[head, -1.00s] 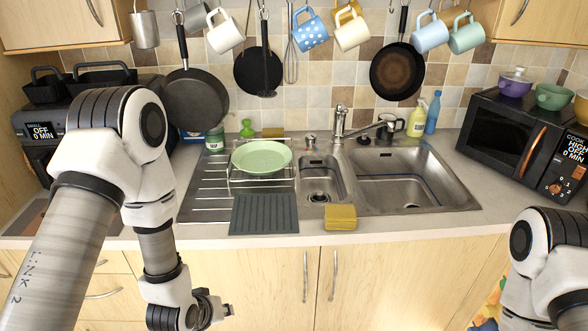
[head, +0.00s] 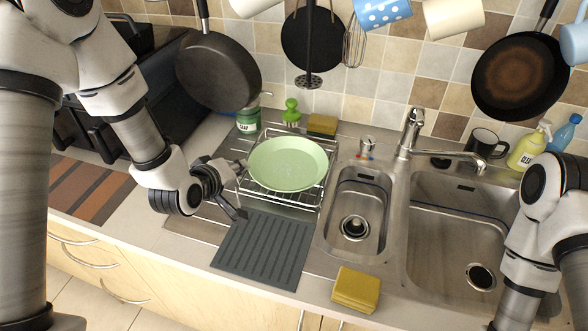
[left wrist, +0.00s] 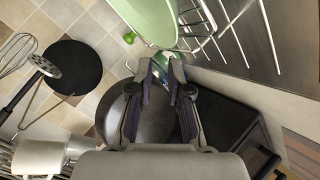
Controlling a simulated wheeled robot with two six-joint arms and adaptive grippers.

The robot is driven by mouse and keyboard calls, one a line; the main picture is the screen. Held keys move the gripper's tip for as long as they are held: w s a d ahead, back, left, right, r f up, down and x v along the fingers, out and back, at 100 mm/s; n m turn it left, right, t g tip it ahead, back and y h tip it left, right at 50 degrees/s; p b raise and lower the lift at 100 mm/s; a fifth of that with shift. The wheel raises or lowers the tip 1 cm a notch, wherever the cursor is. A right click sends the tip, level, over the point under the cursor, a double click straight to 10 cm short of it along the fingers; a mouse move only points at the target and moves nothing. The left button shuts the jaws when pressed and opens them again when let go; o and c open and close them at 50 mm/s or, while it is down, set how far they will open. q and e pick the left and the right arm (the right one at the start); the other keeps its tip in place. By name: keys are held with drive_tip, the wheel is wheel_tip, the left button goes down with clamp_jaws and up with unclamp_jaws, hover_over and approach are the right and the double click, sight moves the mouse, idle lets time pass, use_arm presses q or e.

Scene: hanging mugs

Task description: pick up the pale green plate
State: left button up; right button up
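The pale green plate (head: 288,164) rests face up, slightly tilted, on a wire dish rack (head: 300,200) beside the sink. My left gripper (head: 243,190) is open and empty, just left of the plate's rim, and appears apart from it. In the left wrist view the plate (left wrist: 150,18) fills the top middle, beyond the two parted fingers of my left gripper (left wrist: 162,65), with the rack wires (left wrist: 205,25) to its right. My right arm shows at the right edge of the head view, but its gripper is out of view.
A dark ridged mat (head: 262,250) lies in front of the rack, and a yellow sponge (head: 356,289) lies to its right. A green-labelled soap jar (head: 248,118) and a green brush (head: 291,112) stand behind. A pan (head: 218,72) hangs above left. Sink basins (head: 355,215) lie right.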

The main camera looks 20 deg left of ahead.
sight(252, 169)
use_arm(q)
drive_tip(key=x, duration=0.2)
drive_tip(key=f+p+x, duration=0.1)
drive_tip(key=x, duration=0.2)
drive_tip(key=s+x, duration=0.1)
drive_tip(key=x, duration=0.2)
drive_tip(key=shift+a+f+p, duration=0.25)
drive_tip(key=shift+p, duration=0.1)
drive_tip(key=shift+w+f, duration=0.4)
drive_tip(key=shift+w, duration=0.05)
clamp_jaws()
drive_tip(key=shift+s+r, duration=0.1)
drive_tip(key=shift+r, duration=0.05)
use_arm(e)
drive_tip(key=shift+r, duration=0.3)
